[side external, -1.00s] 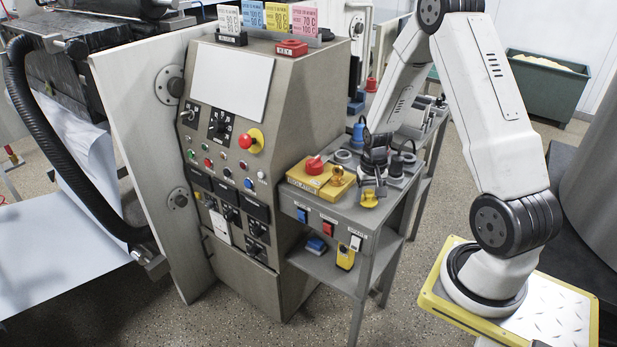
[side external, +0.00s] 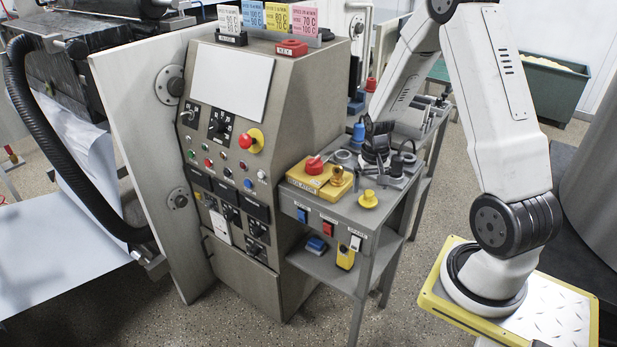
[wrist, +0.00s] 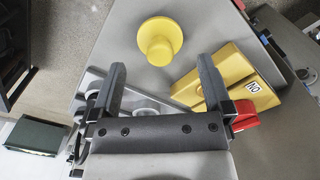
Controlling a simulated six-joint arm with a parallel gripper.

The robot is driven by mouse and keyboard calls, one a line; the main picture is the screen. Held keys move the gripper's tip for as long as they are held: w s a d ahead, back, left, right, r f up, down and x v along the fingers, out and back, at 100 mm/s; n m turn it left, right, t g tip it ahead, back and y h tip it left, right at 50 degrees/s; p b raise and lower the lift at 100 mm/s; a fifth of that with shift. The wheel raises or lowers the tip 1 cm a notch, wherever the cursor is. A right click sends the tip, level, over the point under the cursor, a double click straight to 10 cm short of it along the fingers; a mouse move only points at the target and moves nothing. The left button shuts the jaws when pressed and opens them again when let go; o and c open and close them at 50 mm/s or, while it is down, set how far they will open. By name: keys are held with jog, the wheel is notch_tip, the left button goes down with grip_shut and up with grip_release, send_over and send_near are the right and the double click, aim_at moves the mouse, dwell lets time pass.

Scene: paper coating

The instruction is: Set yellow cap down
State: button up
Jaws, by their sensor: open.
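The yellow cap (side external: 368,198) stands on the grey side table (side external: 345,218) near its front right corner. In the wrist view the yellow cap (wrist: 160,41) shows as a round flange with a knob, beyond the fingertips and apart from them. My gripper (wrist: 160,72) is open, with nothing between its two dark fingers. In the side external view my gripper (side external: 376,155) is above the back part of the table, behind the cap; its fingers are hard to make out there.
A yellow box (side external: 305,178) with a red knob (side external: 314,166) stands left of the cap and close to my right finger in the wrist view. Bare table surrounds the cap.

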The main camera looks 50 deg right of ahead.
aim_at(369, 192)
notch_tip(369, 192, up, 9)
dwell(0.5)
jog(key=shift+f, duration=0.1)
dwell(0.4)
jog(key=s+a+n+t, duration=0.2)
jog(key=a+n, duration=0.7)
jog(key=a, duration=1.3)
jog(key=shift+s+a+r+t, duration=0.3)
jog(key=shift+s+r, duration=0.15)
